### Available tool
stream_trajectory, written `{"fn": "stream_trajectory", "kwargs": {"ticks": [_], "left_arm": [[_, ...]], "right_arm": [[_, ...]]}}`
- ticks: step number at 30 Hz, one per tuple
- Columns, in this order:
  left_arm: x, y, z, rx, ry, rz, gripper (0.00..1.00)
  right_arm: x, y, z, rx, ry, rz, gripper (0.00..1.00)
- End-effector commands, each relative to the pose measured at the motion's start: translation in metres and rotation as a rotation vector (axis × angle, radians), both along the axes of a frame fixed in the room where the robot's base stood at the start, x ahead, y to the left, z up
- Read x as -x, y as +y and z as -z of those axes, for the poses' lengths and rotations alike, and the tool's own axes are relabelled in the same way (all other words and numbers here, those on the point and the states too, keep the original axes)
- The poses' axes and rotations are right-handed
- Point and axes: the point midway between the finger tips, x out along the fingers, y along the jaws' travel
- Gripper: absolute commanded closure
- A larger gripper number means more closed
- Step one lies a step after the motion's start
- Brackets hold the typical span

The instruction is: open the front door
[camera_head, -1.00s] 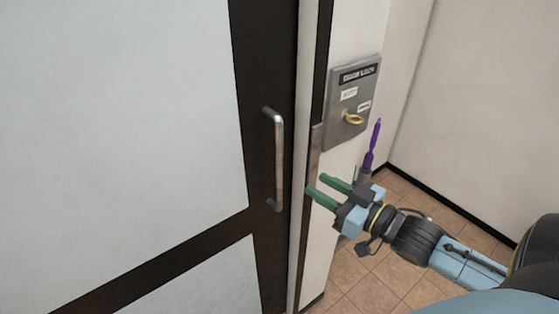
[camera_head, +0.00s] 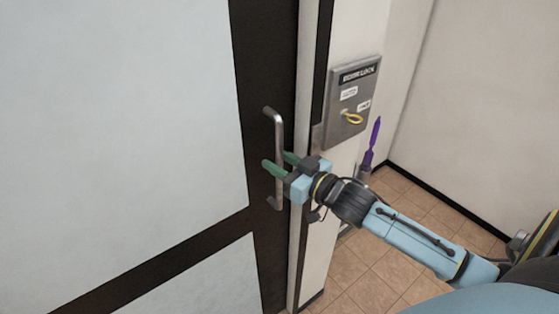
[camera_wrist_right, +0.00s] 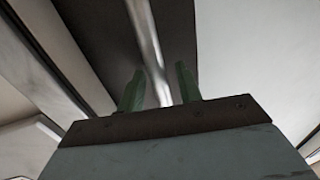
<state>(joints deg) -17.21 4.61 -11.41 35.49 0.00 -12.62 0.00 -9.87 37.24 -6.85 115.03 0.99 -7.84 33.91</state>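The front door (camera_head: 120,110) has a dark frame and pale panels, and it looks closed against the jamb. Its upright metal handle (camera_head: 279,140) is on the door's right side. My right gripper (camera_head: 278,163) is at the lower half of the handle with its green fingers apart. In the right wrist view the handle bar (camera_wrist_right: 150,50) runs between the two fingertips (camera_wrist_right: 160,85), with a gap on the finger at right. The fingers do not look closed on it. My left gripper is not in view.
A grey door lock panel (camera_head: 354,100) with a yellow key (camera_head: 351,118) is on the wall right of the door. A purple object (camera_head: 373,140) stands below it. Tiled floor (camera_head: 375,280) is open at the lower right.

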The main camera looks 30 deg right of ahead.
Motion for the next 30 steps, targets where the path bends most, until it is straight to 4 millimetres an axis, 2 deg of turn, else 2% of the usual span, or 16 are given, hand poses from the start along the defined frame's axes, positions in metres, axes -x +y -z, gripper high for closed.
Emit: {"fn": "stream_trajectory", "kwargs": {"ticks": [9, 18, 26, 30], "left_arm": [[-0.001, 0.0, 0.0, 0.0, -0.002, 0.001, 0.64], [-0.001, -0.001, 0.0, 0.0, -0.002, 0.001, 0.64], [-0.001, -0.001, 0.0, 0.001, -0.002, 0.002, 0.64], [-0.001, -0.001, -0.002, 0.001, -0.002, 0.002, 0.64]], "right_arm": [[-0.002, 0.001, 0.0, 0.0, 0.0, 0.0, 0.65], [-0.002, 0.001, 0.0, 0.0, 0.0, 0.0, 1.0], [-0.002, 0.002, 0.0, 0.0, 0.0, -0.001, 1.0], [-0.005, 0.015, -0.001, -0.003, -0.002, -0.014, 1.0]]}}
